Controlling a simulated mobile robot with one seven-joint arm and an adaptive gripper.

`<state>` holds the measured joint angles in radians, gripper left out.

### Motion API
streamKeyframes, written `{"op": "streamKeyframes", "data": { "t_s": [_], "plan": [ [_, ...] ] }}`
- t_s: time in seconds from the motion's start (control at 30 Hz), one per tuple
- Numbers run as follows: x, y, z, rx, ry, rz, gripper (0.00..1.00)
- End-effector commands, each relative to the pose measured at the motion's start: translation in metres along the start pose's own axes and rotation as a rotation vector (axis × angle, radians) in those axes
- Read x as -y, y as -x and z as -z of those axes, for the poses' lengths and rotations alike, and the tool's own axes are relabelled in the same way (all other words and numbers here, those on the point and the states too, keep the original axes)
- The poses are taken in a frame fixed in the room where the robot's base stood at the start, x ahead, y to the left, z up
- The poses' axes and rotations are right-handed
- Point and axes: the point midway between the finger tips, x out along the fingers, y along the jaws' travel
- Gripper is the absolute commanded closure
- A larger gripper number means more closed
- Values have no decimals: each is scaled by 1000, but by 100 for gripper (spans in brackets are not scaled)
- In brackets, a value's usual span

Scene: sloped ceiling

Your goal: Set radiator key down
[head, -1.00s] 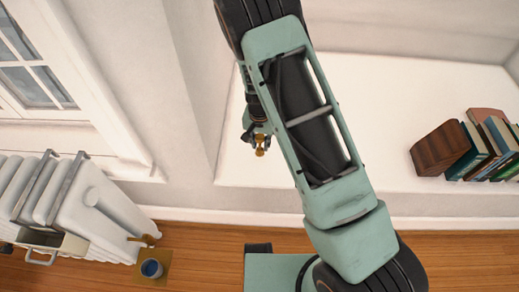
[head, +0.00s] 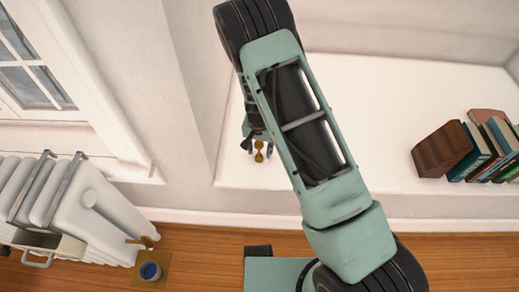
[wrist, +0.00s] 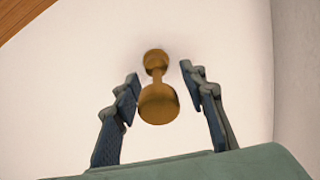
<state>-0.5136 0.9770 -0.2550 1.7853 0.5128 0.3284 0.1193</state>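The brass radiator key (wrist: 158,95) shows in the wrist view, with a small round end at the top and a larger round end nearer the camera. My gripper (wrist: 160,88) is open, with a finger on each side of the key and a gap between the key and each finger. The head view shows the key (head: 259,151) small below my gripper (head: 258,146), over the white ledge (head: 350,160). I cannot tell for certain whether the key touches the ledge.
Several books (head: 490,145) and a brown wooden block (head: 441,149) stand at the ledge's right. A white radiator (head: 75,205) with a hanging tray (head: 45,246) is at lower left. The ledge's middle is clear.

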Motion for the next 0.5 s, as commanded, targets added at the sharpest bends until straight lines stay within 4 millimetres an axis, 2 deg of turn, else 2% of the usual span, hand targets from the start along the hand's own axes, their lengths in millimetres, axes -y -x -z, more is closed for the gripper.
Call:
{"op": "streamKeyframes", "data": {
  "t_s": [0.27,0.37,0.5],
  "plan": [
    [0,7,1,-1,0,1,61],
    [1,23,2,-4,0,2,61],
    [1,54,2,-4,1,3,61]
  ]
}}
